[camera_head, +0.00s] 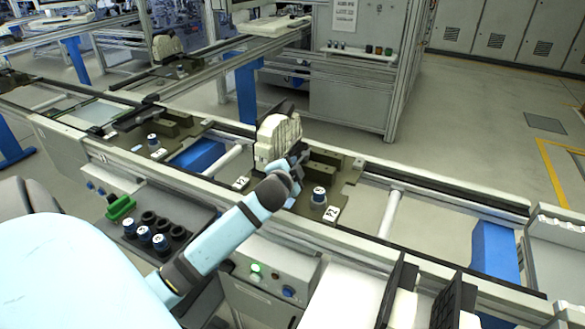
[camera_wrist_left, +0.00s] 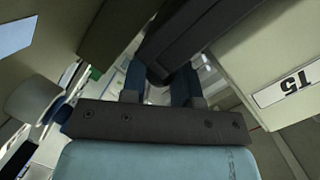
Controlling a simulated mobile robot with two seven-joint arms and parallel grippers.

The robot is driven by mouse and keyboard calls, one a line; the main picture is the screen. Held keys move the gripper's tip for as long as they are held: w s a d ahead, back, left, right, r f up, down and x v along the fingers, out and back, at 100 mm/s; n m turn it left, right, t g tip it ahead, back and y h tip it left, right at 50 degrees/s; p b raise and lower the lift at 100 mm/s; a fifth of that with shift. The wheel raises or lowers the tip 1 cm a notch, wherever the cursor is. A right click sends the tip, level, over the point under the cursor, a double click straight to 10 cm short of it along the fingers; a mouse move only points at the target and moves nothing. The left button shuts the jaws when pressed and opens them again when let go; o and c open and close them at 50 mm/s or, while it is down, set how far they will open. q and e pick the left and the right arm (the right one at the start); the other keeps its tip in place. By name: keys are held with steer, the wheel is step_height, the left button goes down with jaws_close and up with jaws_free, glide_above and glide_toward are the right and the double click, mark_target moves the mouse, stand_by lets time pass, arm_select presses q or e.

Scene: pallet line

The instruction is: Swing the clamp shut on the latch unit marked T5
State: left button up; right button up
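The latch unit marked T5 shows in the left wrist view as a pale block (camera_wrist_left: 262,50) at the right, its T5 label (camera_wrist_left: 287,87) upside down. A dark arm (camera_wrist_left: 190,32), apparently the clamp, slants down to a rounded end between my fingers. My left gripper (camera_wrist_left: 160,92) is open around that end; I cannot tell whether it touches. In the head view my left gripper (camera_head: 298,158) is beside a cream block (camera_head: 277,138) on a pallet, with a dark part (camera_head: 284,108) behind its top. No T5 label is readable there. My right gripper is not in view.
The pallet carries a blue-topped knob (camera_head: 319,195) and a white label (camera_head: 331,213). Another pallet (camera_head: 155,138) lies to the left on the conveyor. A control box (camera_head: 268,277) with a lit green button stands in front. Black upright plates (camera_head: 400,290) stand at lower right.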

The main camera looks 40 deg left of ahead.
arm_select(q)
jaws_close()
steer(key=shift+w+d+n+g+y, duration=0.25)
steer(key=shift+d+n+g+y, duration=0.35)
steer(key=shift+n+y, duration=0.3)
steer(key=shift+w+d+n+g+y, duration=0.25)
steer(key=shift+d+n+g+y, duration=0.15)
steer(key=shift+n+g+y, duration=0.25)
steer(key=shift+y, duration=0.25)
steer(key=o, duration=0.7)
jaws_free()
steer(key=shift+o, duration=0.2)
